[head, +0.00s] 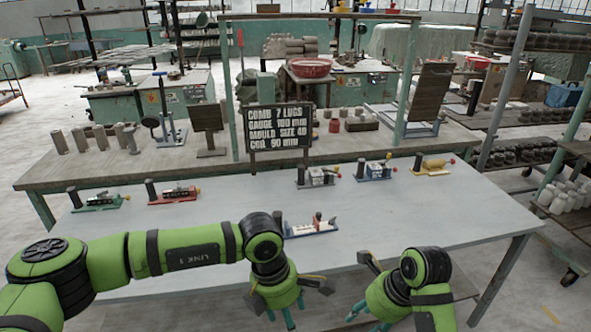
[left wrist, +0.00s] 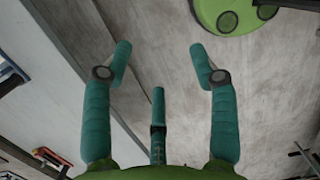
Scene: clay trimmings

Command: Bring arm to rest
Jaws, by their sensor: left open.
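My left arm (head: 190,252) comes in from the left, and its green gripper (head: 284,314) hangs at the front edge of the grey table (head: 440,222), pointing down. In the left wrist view the left gripper's teal fingers (left wrist: 160,60) are spread apart with nothing between them. My right gripper (head: 366,320) is low at the front, right of the left one and apart from it. Its fingers are partly hidden by its own wrist, so I cannot tell whether it is open.
A black sign (head: 279,128) stands behind. The table's right front is clear.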

